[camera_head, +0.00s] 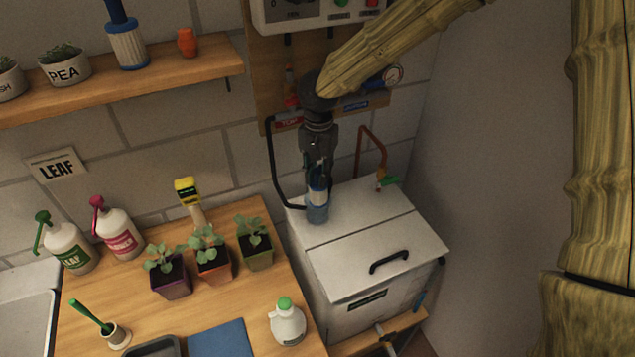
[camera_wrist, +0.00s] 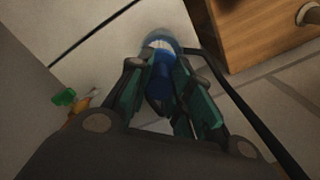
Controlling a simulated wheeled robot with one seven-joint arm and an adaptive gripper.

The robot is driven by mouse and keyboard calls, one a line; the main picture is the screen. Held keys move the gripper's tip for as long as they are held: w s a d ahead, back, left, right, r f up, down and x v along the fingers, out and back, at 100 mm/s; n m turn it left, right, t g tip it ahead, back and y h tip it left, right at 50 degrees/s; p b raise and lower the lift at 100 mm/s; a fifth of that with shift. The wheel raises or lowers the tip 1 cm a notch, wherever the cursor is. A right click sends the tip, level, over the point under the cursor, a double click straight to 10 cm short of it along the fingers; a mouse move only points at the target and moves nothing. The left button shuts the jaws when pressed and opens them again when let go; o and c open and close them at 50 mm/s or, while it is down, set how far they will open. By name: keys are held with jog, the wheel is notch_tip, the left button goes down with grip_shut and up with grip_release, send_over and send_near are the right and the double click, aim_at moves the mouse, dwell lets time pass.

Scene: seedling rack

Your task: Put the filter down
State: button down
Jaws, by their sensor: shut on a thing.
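The filter (camera_head: 318,207) is a small blue and white cylinder at the back left of the white chest's lid (camera_head: 342,213). My gripper (camera_head: 317,180) points down from above and is shut on the filter's upper part. In the wrist view the filter (camera_wrist: 162,48) sits between the green finger pads of my gripper (camera_wrist: 170,88), with its white pleats and blue rim beyond the fingertips. The filter looks upright. Its lower end appears at the lid surface, but I cannot tell whether it touches.
A black hose or bar (camera_head: 274,165) runs close on the left of my gripper. A copper pipe with a green valve (camera_head: 389,181) stands to the right. Potted seedlings (camera_head: 212,262) and bottles stand on the wooden bench. The lid's front is clear around its black handle (camera_head: 389,262).

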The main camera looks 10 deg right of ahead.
aim_at(317, 188)
jog(key=shift+f+p, duration=0.7)
jog(key=shift+f, duration=1.2)
jog(key=shift+w+f+p, duration=0.15)
jog(key=shift+f+p, duration=0.2)
jog(key=shift+f, duration=0.3)
jog(key=shift+f, duration=0.3)
jog(key=c, duration=1.3)
grip_release()
jog(key=shift+r, duration=0.1)
notch_tip(317, 188, up, 12)
jog(key=b, duration=0.3)
jog(key=shift+r, duration=0.2)
